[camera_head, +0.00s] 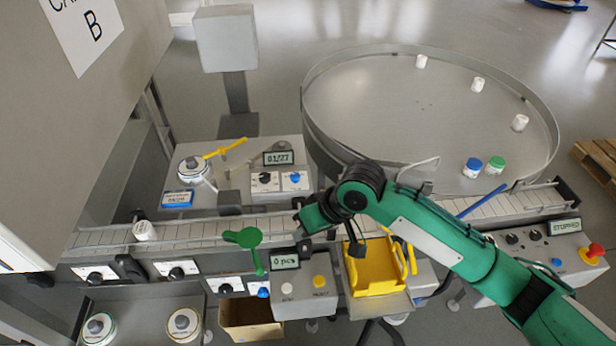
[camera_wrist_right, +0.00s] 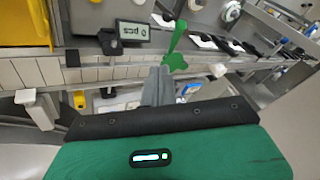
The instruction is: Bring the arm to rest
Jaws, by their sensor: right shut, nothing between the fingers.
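My right arm, green with black joints, reaches in from the lower right in the head view. Its gripper (camera_head: 302,236) is above the conveyor, near the counter display reading "0 pcs" (camera_head: 286,262). In the right wrist view the grey fingers (camera_wrist_right: 157,86) are together with nothing between them. The green paddle-shaped lever (camera_head: 245,240) is left of the gripper in the head view. It also shows just beyond the fingertips in the right wrist view (camera_wrist_right: 176,50); I cannot tell whether they touch. My left gripper is out of view.
A yellow tray (camera_head: 377,279) lies under my right forearm. A slatted conveyor (camera_head: 205,232) crosses the scene, with a white jar (camera_head: 144,231) at its left. A round table (camera_head: 400,95) behind holds several jars. A red button (camera_head: 592,252) is at the far right.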

